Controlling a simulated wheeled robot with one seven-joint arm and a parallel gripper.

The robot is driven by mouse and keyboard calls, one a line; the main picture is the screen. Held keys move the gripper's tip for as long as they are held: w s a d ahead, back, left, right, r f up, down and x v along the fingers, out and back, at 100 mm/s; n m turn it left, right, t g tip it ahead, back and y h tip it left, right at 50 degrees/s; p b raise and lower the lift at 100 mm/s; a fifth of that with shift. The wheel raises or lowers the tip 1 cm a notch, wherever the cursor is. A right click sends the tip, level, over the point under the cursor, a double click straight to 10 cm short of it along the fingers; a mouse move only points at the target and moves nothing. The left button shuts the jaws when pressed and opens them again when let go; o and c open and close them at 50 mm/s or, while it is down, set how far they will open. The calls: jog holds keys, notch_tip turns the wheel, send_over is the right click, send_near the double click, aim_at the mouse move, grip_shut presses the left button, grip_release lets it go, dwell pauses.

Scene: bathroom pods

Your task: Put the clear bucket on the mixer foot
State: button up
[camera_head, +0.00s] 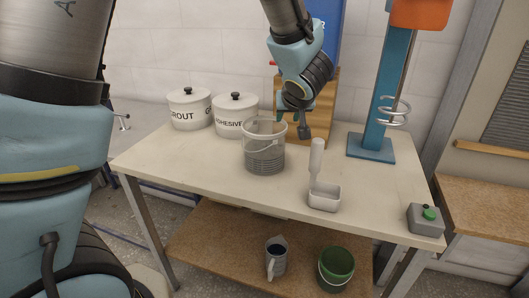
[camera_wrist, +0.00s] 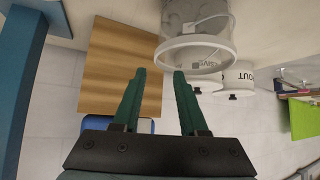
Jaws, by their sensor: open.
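The clear bucket (camera_head: 265,148) stands upright on the table, with grey ridged sides or contents showing in its lower part. My gripper (camera_head: 292,122) is just behind and to the right of its rim, fingers pointing down toward the table. In the wrist view the gripper (camera_wrist: 158,72) is open with nothing between its green fingers. The bucket (camera_wrist: 194,48) lies beyond the right fingertip there; I cannot tell whether they touch. The mixer foot (camera_head: 371,148) is a blue plate under a blue column, right of the bucket, and bare.
A wire whisk (camera_head: 393,112) hangs above the mixer foot. Grout (camera_head: 188,112) and adhesive (camera_head: 235,118) pots stand left. A wooden board (camera_wrist: 120,65) stands behind.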

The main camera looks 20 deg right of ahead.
aim_at(284, 125)
jog(key=x, duration=0.9)
grip_shut()
jog(key=shift+s, duration=0.1)
dwell(1.2)
jog(key=shift+r, duration=0.15)
